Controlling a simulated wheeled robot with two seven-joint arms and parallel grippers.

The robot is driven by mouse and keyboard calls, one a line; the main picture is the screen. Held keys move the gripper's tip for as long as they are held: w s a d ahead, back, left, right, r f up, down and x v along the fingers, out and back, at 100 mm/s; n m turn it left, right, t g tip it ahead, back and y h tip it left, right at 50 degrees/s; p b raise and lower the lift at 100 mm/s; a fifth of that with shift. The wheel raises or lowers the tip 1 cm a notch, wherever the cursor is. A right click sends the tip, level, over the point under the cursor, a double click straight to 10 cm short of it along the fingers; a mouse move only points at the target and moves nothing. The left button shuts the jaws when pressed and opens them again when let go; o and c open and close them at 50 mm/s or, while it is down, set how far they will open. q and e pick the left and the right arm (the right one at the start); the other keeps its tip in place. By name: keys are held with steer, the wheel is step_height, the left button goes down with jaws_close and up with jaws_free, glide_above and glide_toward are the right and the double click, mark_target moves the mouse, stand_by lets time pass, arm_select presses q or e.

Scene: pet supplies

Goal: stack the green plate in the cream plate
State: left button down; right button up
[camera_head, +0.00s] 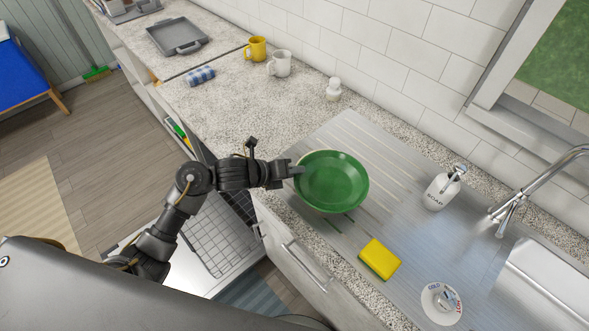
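The green plate (333,182) is round and deep, and lies over the ribbed metal drainboard near the counter's front edge. A thin pale cream edge, which looks like the cream plate (322,209), shows just beneath its rim; the rest is hidden. I cannot tell how fully the green plate rests in it. My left gripper (296,169) comes in from the left, with its fingertips at the green plate's left rim. Whether the fingers are closed on the rim is too small to tell. My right gripper is out of view.
A yellow sponge (379,259) lies in front of the plates. A soap bottle (438,192) and the tap (512,204) stand to the right. A white shaker-like item (333,90), two mugs and a rolled blue cloth (200,76) are behind. An open dishwasher (217,236) is below my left arm.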

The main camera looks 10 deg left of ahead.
arm_select(q)
steer(key=c, duration=1.6)
jaws_free()
steer(key=shift+f, duration=0.1)
steer(key=shift+c, duration=0.2)
steer(key=shift+r, duration=0.25)
steer(key=shift+s+a+r+p, duration=0.1)
steer(key=shift+a+p, duration=0.05)
steer(key=shift+p, duration=0.15)
steer(key=b+v, duration=0.1)
steer(key=v, duration=1)
steer(key=shift+s+a, duration=0.2)
steer(key=shift+s, duration=0.05)
steer(key=shift+r, duration=0.1)
